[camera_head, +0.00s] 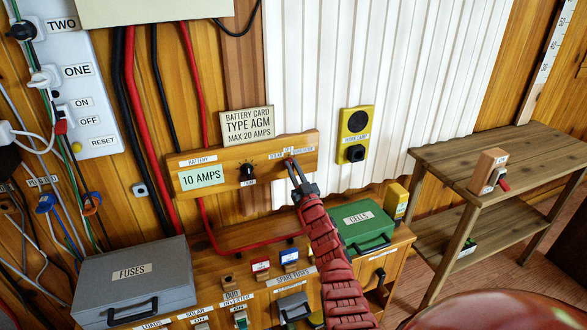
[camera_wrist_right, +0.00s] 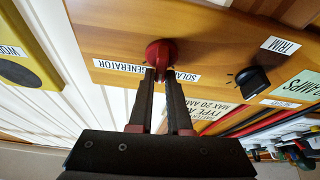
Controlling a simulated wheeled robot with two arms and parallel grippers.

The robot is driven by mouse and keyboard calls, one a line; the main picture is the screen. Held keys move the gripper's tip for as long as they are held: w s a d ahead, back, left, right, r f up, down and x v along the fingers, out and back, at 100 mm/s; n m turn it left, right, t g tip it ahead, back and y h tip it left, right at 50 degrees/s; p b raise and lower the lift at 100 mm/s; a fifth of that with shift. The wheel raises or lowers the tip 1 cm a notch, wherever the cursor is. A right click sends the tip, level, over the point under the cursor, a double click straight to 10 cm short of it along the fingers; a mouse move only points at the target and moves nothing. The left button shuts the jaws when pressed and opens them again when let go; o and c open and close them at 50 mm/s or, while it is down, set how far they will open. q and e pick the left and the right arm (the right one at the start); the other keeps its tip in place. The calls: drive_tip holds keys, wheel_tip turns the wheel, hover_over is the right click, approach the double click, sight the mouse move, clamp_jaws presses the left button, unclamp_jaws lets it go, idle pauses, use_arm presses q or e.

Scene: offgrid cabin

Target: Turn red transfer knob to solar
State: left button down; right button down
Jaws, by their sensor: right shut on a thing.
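The red transfer knob (camera_wrist_right: 160,53) sits on a wooden wall panel (camera_head: 220,168). In the right wrist view, which is upside down, the GENERATOR label (camera_wrist_right: 119,66) is left of it and the SOLAR label (camera_wrist_right: 187,76) right. My right gripper (camera_wrist_right: 161,78) is shut on the knob, its fingertips close together at its edge. In the head view the gripper (camera_head: 297,172) reaches up to the panel's right end and covers most of the knob. I cannot tell which way the knob points. My left gripper is not in view.
A black knob (camera_head: 247,171) sits left of the red one, beside a "10 AMPS" card (camera_head: 201,176). A yellow socket plate (camera_head: 355,135) is on the wall to the right. Below are a grey fuses box (camera_head: 133,282), a green cells case (camera_head: 359,224) and several switches.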

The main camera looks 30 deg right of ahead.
drive_tip(key=shift+a+f+n+g+y+b, duration=0.15)
drive_tip(key=shift+n+y, duration=0.75)
drive_tip(key=shift+n, duration=0.9)
drive_tip(key=shift+r+n+g+y+b, duration=0.1)
drive_tip(key=shift+n+y, duration=0.8)
drive_tip(key=shift+n, duration=0.9)
drive_tip(key=shift+a+f+n+g+y+b, duration=0.15)
drive_tip(key=shift+n+y, duration=0.75)
drive_tip(key=shift+n, duration=0.9)
drive_tip(key=shift+d+r, duration=0.1)
drive_tip(key=c, duration=0.9)
unclamp_jaws()
drive_tip(key=shift+o, duration=0.2)
drive_tip(key=a+v, duration=0.1)
drive_tip(key=v, duration=1.6)
drive_tip(key=shift+s+d+p, duration=0.2)
drive_tip(key=shift+d+p, duration=0.1)
drive_tip(key=shift+d, duration=0.2)
